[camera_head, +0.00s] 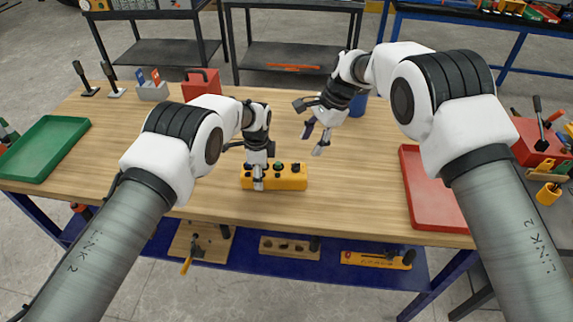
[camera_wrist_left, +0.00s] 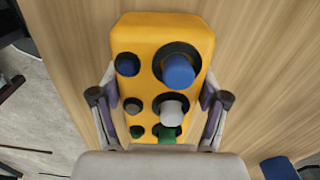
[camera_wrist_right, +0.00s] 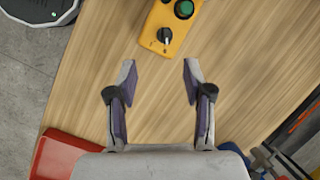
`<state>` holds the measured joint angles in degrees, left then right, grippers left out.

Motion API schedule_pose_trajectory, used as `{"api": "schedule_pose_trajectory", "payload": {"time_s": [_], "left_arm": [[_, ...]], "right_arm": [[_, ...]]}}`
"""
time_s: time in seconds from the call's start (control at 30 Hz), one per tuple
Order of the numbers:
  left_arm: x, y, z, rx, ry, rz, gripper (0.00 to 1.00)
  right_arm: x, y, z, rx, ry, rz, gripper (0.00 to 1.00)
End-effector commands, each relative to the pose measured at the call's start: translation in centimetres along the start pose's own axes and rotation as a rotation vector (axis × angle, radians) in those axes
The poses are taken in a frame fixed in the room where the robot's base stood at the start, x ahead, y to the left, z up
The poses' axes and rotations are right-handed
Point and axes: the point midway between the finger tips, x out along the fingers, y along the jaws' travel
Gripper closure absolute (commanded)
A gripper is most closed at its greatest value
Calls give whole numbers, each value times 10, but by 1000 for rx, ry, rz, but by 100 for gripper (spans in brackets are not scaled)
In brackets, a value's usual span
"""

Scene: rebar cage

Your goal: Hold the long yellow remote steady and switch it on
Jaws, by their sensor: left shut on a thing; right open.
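The long yellow remote (camera_head: 291,184) lies on the wooden table near its front edge. My left gripper (camera_head: 258,180) is shut across its left part, a finger against each long side. In the left wrist view the yellow remote (camera_wrist_left: 150,30) shows blue, grey and green knobs with smaller buttons beside them. My right gripper (camera_head: 313,140) is open and empty, above the table behind and right of the remote. In the right wrist view the remote's free end (camera_wrist_right: 155,35) is beyond the open fingertips, with a green button (camera_wrist_right: 184,9) and a black-and-white rotary switch (camera_wrist_right: 165,36).
A red tray (camera_head: 440,215) is at the table's right end, a green tray (camera_head: 45,150) at the left. The wood around the remote is clear.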

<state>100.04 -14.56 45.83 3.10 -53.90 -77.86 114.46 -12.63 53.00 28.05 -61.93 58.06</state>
Motion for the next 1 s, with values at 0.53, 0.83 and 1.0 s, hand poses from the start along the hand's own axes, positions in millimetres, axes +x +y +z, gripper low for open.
{"api": "schedule_pose_trajectory", "payload": {"time_s": [0.53, 0.83, 1.0], "left_arm": [[1, 1, 0, 0, 0, 2, 80], [1, 1, 0, 0, -1, 2, 80], [1, 1, 0, 0, 0, 2, 80]], "right_arm": [[-22, -7, 7, -1916, 4, 230, 49], [-22, -28, 38, -2577, -59, 455, 49], [-2, -24, 39, -2581, -74, 454, 49]]}}
